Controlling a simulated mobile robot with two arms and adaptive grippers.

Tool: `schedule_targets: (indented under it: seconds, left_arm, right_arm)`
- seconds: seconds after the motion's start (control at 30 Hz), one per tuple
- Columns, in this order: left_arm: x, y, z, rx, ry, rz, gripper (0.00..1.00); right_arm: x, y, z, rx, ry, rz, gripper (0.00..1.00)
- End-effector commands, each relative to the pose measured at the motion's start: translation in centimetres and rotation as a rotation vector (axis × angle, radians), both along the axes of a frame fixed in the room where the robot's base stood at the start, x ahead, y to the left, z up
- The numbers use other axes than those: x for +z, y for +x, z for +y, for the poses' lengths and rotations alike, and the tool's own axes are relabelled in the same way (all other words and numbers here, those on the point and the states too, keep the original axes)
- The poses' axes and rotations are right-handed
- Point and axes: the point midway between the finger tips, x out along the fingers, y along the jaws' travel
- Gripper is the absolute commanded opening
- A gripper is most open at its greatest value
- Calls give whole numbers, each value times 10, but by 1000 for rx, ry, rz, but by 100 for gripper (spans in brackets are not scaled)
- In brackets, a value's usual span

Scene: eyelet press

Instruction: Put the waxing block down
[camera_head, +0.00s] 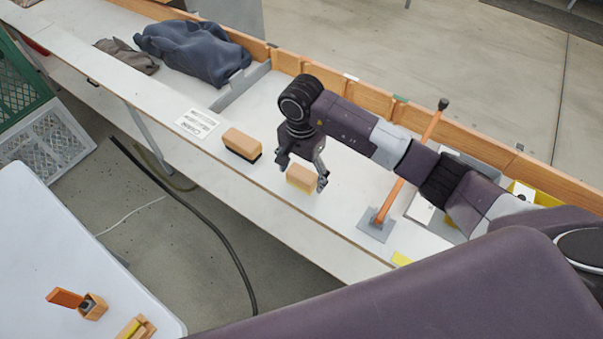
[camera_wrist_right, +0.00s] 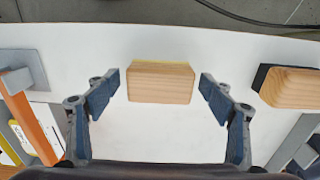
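The waxing block (camera_head: 299,180), a light wooden block with a yellow edge along its underside, sits on the white bench top. In the right wrist view the block (camera_wrist_right: 160,83) lies between the fingers of my right gripper (camera_wrist_right: 160,95). A gap shows on each side, so the fingers are open and not touching it. In the head view my right gripper (camera_head: 303,174) is over the block, one finger on either side. My left gripper is not in view.
A dark-bristled wooden brush (camera_head: 242,144) lies left of the block, with a printed card (camera_head: 197,123) beyond it. An orange lever (camera_head: 409,160) stands to the right on a grey plate. Blue cloth (camera_head: 195,52) lies at the far left. The bench (camera_head: 345,205) has a wooden back rail.

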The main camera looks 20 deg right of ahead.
Motion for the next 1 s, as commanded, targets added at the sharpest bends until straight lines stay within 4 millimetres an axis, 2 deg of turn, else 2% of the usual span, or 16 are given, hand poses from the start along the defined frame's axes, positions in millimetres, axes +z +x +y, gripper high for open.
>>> schedule_targets:
  seconds: [0.3, 0.37, 0.8, 1.0]
  left_arm:
    - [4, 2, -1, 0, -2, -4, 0]
    - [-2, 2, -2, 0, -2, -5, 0]
    - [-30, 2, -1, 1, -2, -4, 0]
    - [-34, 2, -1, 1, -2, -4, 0]
  right_arm:
    - [5, 0, 0, 0, 1, -1, 75]
    - [11, 1, 0, 0, 0, -3, 75]
    - [99, 1, 0, 0, -2, -4, 75]
    - [119, 0, 0, -1, -1, -1, 75]
